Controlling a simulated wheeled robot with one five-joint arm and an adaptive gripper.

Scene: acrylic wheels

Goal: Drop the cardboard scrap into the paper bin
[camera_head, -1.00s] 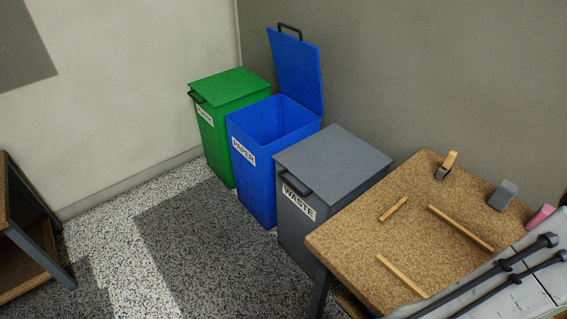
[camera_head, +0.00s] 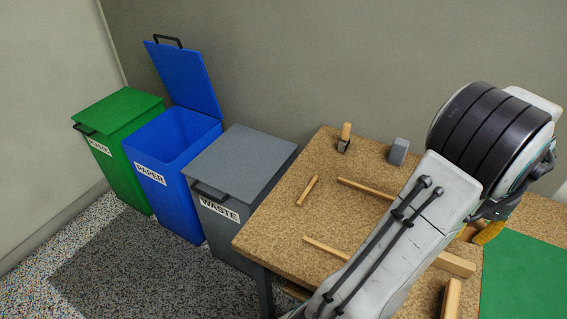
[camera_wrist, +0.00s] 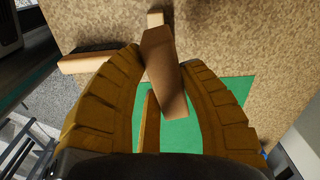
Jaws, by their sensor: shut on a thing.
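The blue bin labelled PAPER (camera_head: 160,185) stands on the floor at the left in the head view, with its lid (camera_head: 185,78) raised and its inside showing. My gripper (camera_wrist: 160,64) is shut on a flat brown piece, the cardboard scrap (camera_wrist: 164,78), held between its yellow-brown fingertips in the wrist view. Below it are the worktop and a green mat (camera_wrist: 184,134). In the head view my gripper (camera_head: 488,232) is mostly hidden behind my arm at the right, over the bench, well away from the bin. The scrap is not visible there.
A closed green bin (camera_head: 118,150) and a closed grey WASTE bin (camera_head: 235,190) flank the paper bin. The workbench (camera_head: 285,222) carries wooden strips (camera_head: 307,190), a wood-handled tool (camera_head: 345,136) and a grey block (camera_head: 398,151). Speckled floor (camera_head: 120,265) is open before the bins.

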